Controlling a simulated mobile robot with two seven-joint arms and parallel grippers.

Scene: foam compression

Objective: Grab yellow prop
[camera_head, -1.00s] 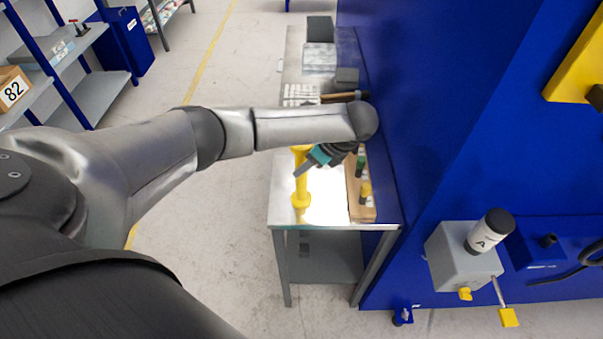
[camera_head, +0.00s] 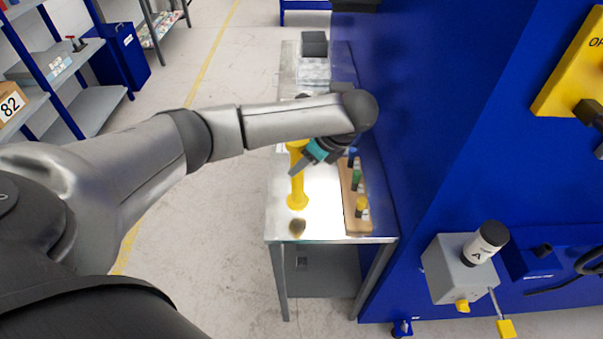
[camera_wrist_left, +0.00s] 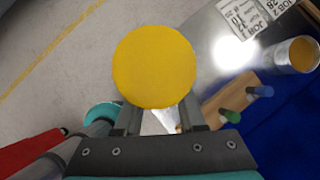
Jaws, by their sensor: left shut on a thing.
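The yellow prop (camera_head: 297,195) is an upright spool-like post with a flared base, above the metal table (camera_head: 330,222). A dark spot, a shadow or reflection, lies on the table apart from its base, so it is held off the surface. My left gripper (camera_head: 303,165) is shut on its shaft from the right side. In the left wrist view the round yellow top of the prop (camera_wrist_left: 155,66) sits between the fingers and hides part of them. My right gripper is not in view.
A wooden block (camera_head: 352,205) with coloured pegs stands right of the prop, beside the blue wall (camera_head: 430,120). Grey boxes (camera_head: 314,45) stand at the table's far end. Open floor (camera_head: 210,240) lies to the left.

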